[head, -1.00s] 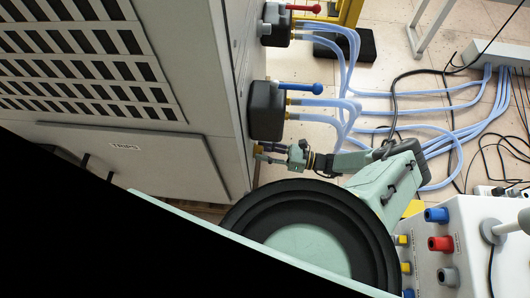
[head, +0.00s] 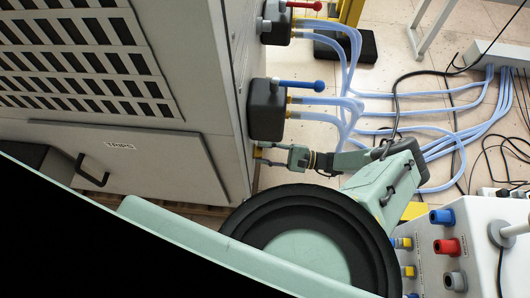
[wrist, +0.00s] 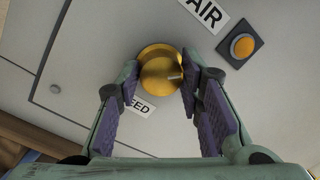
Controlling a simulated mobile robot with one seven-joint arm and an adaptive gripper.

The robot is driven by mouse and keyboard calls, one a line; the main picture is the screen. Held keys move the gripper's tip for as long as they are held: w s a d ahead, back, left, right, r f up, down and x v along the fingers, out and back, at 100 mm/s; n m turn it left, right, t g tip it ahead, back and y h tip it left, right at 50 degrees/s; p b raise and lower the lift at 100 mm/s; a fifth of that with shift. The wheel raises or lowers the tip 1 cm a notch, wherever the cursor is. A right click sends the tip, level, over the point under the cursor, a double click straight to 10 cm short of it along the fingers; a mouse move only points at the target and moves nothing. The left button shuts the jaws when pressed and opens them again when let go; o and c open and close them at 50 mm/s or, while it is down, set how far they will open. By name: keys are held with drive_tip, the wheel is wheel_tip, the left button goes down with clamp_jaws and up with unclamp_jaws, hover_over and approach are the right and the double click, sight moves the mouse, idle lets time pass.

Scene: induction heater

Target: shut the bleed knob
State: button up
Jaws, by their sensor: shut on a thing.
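The bleed knob (wrist: 161,70) is a round, gold-coloured knob on the grey panel, with a short pale mark on its face. A white label (wrist: 141,108) beside it shows "EED"; its left part is hidden by a finger. My gripper (wrist: 166,85) has its purple-padded fingers on either side of the knob and is shut on it. In the head view, my gripper (head: 268,154) reaches the right side of the grey cabinet (head: 200,158), below the blue-lever valve. The knob is very small there.
A blue-lever valve (head: 268,108) and a red-lever valve (head: 277,22) stick out of the cabinet above my gripper, with pale blue hoses (head: 350,103) running right. In the wrist view, an orange button (wrist: 243,46) sits near an "AIR" label (wrist: 206,12).

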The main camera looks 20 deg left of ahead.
drive_tip(key=shift+w+f+n+g+h+b, duration=0.15)
drive_tip(key=shift+n+g, duration=0.15)
drive_tip(key=shift+n, duration=2.05)
drive_tip(key=shift+s+r+n+g+h+b, duration=0.15)
drive_tip(key=shift+n+g, duration=0.15)
drive_tip(key=shift+n, duration=2.05)
drive_tip(key=shift+w+f, duration=0.1)
drive_tip(key=o, duration=1.2)
drive_tip(key=shift+c, duration=0.2)
drive_tip(key=r+v, duration=0.1)
drive_tip(key=v, duration=1)
drive_tip(key=shift+w+d+f, duration=0.15)
drive_tip(key=shift+d+f, duration=0.25)
drive_tip(key=shift+f, duration=0.05)
